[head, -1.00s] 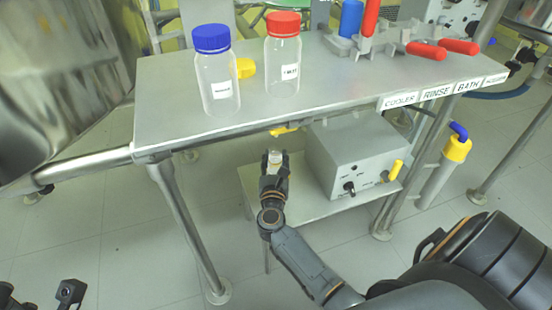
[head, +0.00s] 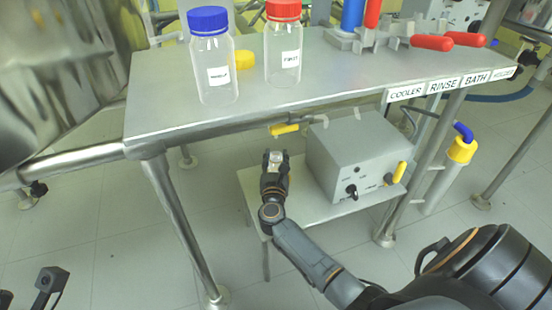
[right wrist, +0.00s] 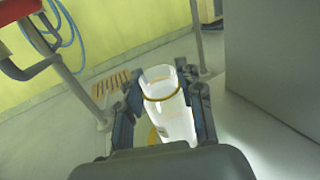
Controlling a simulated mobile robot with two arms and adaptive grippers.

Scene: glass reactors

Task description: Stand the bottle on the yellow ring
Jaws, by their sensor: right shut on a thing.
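My right gripper (head: 274,168) is shut on a clear bottle (right wrist: 170,112) with an amber band around it. In the head view only a small pale part of the bottle (head: 275,156) shows between the fingers. The gripper is below the bench top, over or beside the low shelf. In the right wrist view the bottle sits between both fingers, tilted in the picture. A bit of yellow, perhaps the yellow ring (right wrist: 153,136), shows beside the bottle, mostly hidden. Part of my left gripper (head: 50,276) shows at the lower left; its jaws are unclear.
A grey box with knobs (head: 352,155) stands on the low shelf (head: 330,212), right of the gripper. A yellow handle (head: 285,129) hangs under the bench top (head: 165,115). A blue-capped bottle (head: 212,65) and a red-capped bottle (head: 283,50) stand on the bench. Bench legs flank the shelf.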

